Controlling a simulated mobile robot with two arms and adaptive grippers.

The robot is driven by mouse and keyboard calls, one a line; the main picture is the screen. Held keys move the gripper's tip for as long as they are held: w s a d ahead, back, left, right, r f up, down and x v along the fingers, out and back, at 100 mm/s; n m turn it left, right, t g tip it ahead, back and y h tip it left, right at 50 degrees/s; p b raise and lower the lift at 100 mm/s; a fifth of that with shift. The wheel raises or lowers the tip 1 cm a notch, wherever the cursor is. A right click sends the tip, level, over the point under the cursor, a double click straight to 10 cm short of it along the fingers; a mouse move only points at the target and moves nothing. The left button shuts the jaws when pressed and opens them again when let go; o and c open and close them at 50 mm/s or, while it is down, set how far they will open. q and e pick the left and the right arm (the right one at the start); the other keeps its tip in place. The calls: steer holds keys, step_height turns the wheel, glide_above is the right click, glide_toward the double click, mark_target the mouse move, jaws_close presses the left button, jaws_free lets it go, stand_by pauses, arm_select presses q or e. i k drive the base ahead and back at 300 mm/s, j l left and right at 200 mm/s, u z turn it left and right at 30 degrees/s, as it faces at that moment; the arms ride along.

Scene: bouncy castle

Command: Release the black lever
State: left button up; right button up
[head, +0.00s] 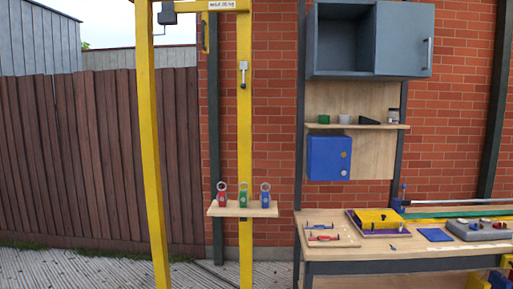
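I cannot clearly pick out a black lever in the head view. A small light-grey, handle-like fitting with a dark lower end (243,74) hangs on the right yellow post. A dark grey box (167,17) with a thin bent rod is fixed to the left yellow post near the top. A yellow box (376,218) with small dark parts on top sits on the workbench; these parts are too small to tell apart. Neither of my grippers is in view.
A small wooden shelf (228,209) on the right post holds red, green and blue ringed items. The workbench (338,253) carries clamps, a blue sheet (435,235) and a grey tool. A blue box (328,157) and an open grey cabinet (340,44) hang above. Ground at left is clear.

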mark_target(243, 65)
steer(key=i+j+z, duration=0.35)
steer(key=i, duration=0.25)
steer(key=i+j+z, duration=0.35)
steer(key=i, duration=0.25)
steer(key=i+j+z, duration=0.35)
steer(key=j, duration=0.3)
steer(key=i, duration=0.1)
